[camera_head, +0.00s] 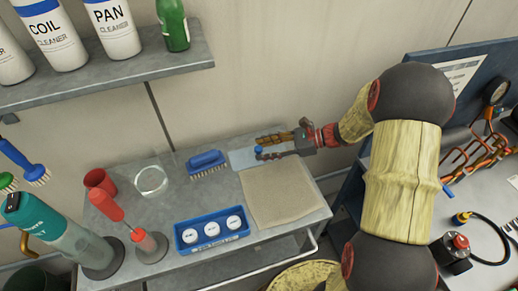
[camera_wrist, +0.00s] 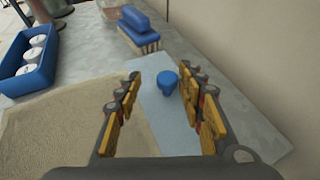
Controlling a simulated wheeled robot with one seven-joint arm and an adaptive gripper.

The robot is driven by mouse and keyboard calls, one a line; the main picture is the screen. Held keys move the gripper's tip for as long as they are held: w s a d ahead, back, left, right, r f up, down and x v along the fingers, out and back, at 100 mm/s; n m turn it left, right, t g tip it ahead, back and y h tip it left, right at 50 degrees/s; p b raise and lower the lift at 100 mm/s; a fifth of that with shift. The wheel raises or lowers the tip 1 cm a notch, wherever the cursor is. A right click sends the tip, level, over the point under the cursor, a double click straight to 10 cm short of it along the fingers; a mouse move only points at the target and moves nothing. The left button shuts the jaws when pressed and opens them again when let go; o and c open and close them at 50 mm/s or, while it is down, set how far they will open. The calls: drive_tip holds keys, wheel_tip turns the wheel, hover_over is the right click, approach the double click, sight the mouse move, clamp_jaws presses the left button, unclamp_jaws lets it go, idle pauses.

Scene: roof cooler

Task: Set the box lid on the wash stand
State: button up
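The box lid (camera_head: 242,159) is a flat, pale blue-grey plate with a blue knob (camera_head: 258,149). It lies on the grey metal wash stand (camera_head: 222,183), along the back edge of a beige cloth; I cannot tell whether it overlaps the cloth. In the wrist view the lid (camera_wrist: 172,118) lies below my fingers, with its blue knob (camera_wrist: 167,83) between them and slightly beyond. My gripper (camera_wrist: 163,100) is open, with clear gaps on both sides of the knob and nothing held. In the head view my gripper (camera_head: 277,146) hides the lid's right part.
The cloth (camera_head: 280,194) covers the stand's right part. A blue brush (camera_head: 206,163) lies left of the lid. A blue tray (camera_head: 184,246) with white-capped jars stands at the front. A glass dish (camera_head: 151,181) and red cup (camera_head: 100,180) are farther left. A shelf (camera_head: 130,70) overhangs the left side.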

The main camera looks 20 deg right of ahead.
drive_tip(key=p+v, duration=0.3)
drive_tip(key=v, duration=0.6)
drive_tip(key=shift+s+d+r, duration=0.1)
drive_tip(key=shift+d+r, duration=0.1)
drive_tip(key=shift+r, duration=0.05)
drive_tip(key=s+a+r+n+h, duration=0.5)
drive_tip(key=s+r+n, duration=0.3)
drive_tip(key=s+n, duration=0.2)
drive_tip(key=s+a+r+n+h, duration=0.5)
drive_tip(key=s+r+n+h, duration=0.2)
drive_tip(key=n, duration=0.5)
drive_tip(key=s+r, duration=0.2)
drive_tip(key=s, duration=0.1)
drive_tip(key=shift+s+h, duration=0.15)
drive_tip(key=shift+h, duration=0.15)
drive_tip(key=shift+a+r, duration=0.1)
drive_tip(key=shift+a, duration=0.05)
drive_tip(key=shift+c, duration=1)
drive_tip(key=shift+a+n, duration=0.1)
drive_tip(key=shift+n, duration=0.2)
